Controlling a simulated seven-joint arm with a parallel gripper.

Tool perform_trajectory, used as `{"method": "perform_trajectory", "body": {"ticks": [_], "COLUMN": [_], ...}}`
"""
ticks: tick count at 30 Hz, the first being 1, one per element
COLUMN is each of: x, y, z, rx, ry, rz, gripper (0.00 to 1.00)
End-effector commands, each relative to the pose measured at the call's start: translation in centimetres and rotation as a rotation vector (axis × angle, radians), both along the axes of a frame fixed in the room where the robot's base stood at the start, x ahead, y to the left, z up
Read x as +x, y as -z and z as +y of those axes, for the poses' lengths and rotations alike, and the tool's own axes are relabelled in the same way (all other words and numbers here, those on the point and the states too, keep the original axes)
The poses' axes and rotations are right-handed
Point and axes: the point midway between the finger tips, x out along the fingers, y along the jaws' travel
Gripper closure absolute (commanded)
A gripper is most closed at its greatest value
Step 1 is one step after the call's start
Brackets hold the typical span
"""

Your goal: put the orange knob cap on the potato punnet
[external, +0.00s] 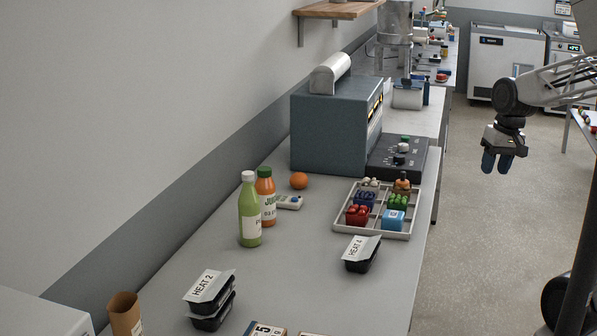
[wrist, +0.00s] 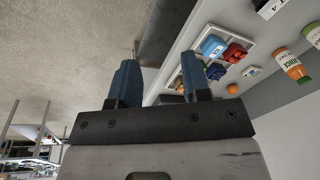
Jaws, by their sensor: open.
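My gripper (external: 497,163) hangs open and empty over the floor, right of the bench. Its two blue fingers stand apart in the wrist view (wrist: 160,82). A small orange-brown piece (external: 402,184), possibly the orange knob cap, sits in the back right compartment of the pale divided tray (external: 384,234). Two similar punnets (external: 211,298) are stacked at the front left. I cannot read which one holds potato.
A green bottle (external: 250,212), an orange juice bottle (external: 266,198) and an orange ball (external: 299,180) stand left of the tray. A blue-grey machine (external: 333,125) and black knob panel (external: 396,158) stand behind. Bare bench (external: 300,265) lies between the punnets.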

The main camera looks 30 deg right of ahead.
Motion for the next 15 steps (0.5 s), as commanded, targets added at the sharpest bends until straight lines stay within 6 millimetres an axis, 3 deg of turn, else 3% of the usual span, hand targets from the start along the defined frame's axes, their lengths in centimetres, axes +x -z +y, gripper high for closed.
{"method": "perform_trajectory", "body": {"ticks": [6, 15], "x": [-3.1, -4.0], "y": [-0.3, -0.3], "z": [-0.4, -0.7], "rx": [-0.119, -0.162], "ry": [-0.143, -0.194], "rz": [-0.081, -0.109], "gripper": [0.57, 0.57]}}
